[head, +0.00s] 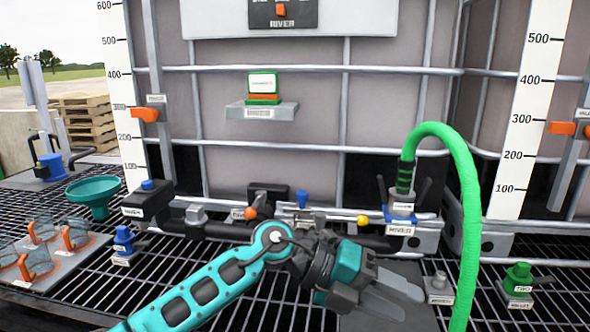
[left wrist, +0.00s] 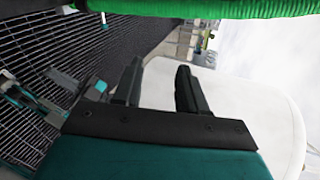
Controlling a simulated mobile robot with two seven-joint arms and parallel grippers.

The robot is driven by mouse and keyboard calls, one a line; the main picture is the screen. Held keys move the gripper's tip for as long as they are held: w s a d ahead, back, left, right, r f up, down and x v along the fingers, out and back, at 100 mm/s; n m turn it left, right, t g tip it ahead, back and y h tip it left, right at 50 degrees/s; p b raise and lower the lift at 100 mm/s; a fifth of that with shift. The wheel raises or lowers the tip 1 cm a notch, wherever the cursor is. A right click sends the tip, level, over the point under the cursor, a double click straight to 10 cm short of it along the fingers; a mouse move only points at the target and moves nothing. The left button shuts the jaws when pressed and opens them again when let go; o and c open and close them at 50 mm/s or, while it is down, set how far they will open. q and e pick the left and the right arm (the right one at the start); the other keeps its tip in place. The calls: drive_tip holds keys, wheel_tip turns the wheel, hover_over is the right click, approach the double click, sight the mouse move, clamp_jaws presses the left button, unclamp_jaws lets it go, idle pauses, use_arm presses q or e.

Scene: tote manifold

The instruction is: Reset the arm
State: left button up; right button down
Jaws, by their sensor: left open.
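My left arm, teal and dark grey, comes in from the bottom left in the head view. Its gripper (head: 404,298) is low over the grating, right of centre, with the fingers pointing right. In the left wrist view the two dark fingers (left wrist: 158,82) stand apart with nothing between them. The green hose (head: 462,190) hangs just right of the fingertips in the head view. It also crosses the top of the left wrist view (left wrist: 215,8). My right gripper is not in view.
The caged tote (head: 390,110) stands behind, with a dark manifold pipe (head: 345,238) along its foot. A green fitting (head: 518,278) is at right. A blue fitting (head: 124,240), teal funnel (head: 94,192) and safety glasses (head: 38,262) are at left. The grating (head: 130,290) has free room at lower left.

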use_arm(q)
drive_tip(key=w+a+r+n+t+h+p, duration=0.1)
drive_tip(key=a+r+n+t+h+p, duration=0.3)
drive_tip(key=n+t+h, duration=0.6)
drive_tip(key=w+a+f+n+t+y+b, duration=0.1)
drive_tip(key=a+f+n+t+y, duration=1)
drive_tip(key=a+n+y, duration=0.6)
drive_tip(key=s+a+f+n+g+y, duration=0.2)
drive_tip(key=s+a+f+n+g, duration=0.1)
drive_tip(key=s+a+f+n, duration=0.2)
drive_tip(key=s+a+f+n+g+y+p, duration=0.1)
drive_tip(key=s+a+f+n+g, duration=0.3)
drive_tip(key=s+f, duration=0.5)
wheel_tip(320, 180, down, 4)
drive_tip(key=shift+s+a+r+n+y, duration=0.2)
drive_tip(key=shift+s+a+n+y, duration=0.25)
drive_tip(key=shift+a+y, duration=0.4)
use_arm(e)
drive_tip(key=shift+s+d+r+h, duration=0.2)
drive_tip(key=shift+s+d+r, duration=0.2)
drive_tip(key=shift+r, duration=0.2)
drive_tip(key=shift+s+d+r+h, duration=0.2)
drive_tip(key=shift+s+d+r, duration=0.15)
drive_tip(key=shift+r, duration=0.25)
use_arm(q)
drive_tip(key=shift+w, duration=0.1)
